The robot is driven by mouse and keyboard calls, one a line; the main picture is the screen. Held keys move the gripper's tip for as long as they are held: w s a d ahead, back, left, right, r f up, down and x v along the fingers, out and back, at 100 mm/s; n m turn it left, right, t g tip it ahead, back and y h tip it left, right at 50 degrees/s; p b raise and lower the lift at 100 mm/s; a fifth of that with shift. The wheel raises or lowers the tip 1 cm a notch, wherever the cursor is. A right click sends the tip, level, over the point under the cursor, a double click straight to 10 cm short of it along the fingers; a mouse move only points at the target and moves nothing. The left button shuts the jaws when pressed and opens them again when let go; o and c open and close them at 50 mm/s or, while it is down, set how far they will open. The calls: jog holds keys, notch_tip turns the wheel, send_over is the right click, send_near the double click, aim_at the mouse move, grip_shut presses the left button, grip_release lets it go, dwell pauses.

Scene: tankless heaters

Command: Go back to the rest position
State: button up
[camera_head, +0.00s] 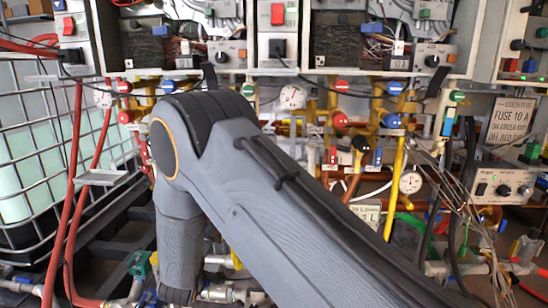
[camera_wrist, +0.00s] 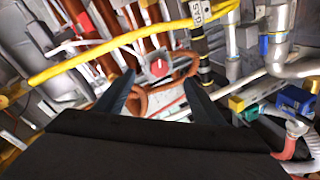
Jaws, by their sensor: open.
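My gripper (camera_wrist: 159,78) shows in the wrist view with its two dark fingers spread apart and nothing between them. Beyond the fingertips is a small grey box with a red knob (camera_wrist: 157,67). I cannot tell how far it is from the fingers. In the head view my grey arm reaches across the middle and bends down at its elbow. The gripper itself cannot be made out there.
Heater panels with red switches (camera_head: 278,14) line the top. Below are pipes with coloured valves and a white gauge (camera_head: 293,97). A caged tank (camera_head: 30,150) stands left, a control box (camera_head: 502,187) right. The wrist view shows a yellow pipe (camera_wrist: 110,45) crossing nearby.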

jog(key=s+d+r+m+g+y+p, duration=0.1)
jog(key=s+d+r+m+g, duration=0.2)
jog(key=d, duration=0.7)
jog(key=s+d+r+m+g+y+p, duration=0.15)
jog(key=d+r+g, duration=0.3)
jog(key=d, duration=0.45)
jog(key=s+d+r+m+g+h, duration=0.1)
jog(key=s+d+r+m+g, duration=0.1)
jog(key=s+d, duration=0.5)
jog(key=s+d+r+m+g+p, duration=0.1)
jog(key=s+d+r+m+g, duration=0.1)
jog(key=s+d, duration=0.5)
jog(key=s+d+r+m+g+h+p, duration=0.1)
jog(key=s+d+r+m+g, duration=0.1)
jog(key=s+d, duration=0.6)
jog(key=s+m+g, duration=0.1)
jog(key=s+m, duration=0.1)
jog(key=s, duration=0.5)
jog(key=shift+s+r+g+h, duration=0.15)
jog(key=shift+r+g+h, duration=0.15)
jog(key=shift+g+h, duration=0.05)
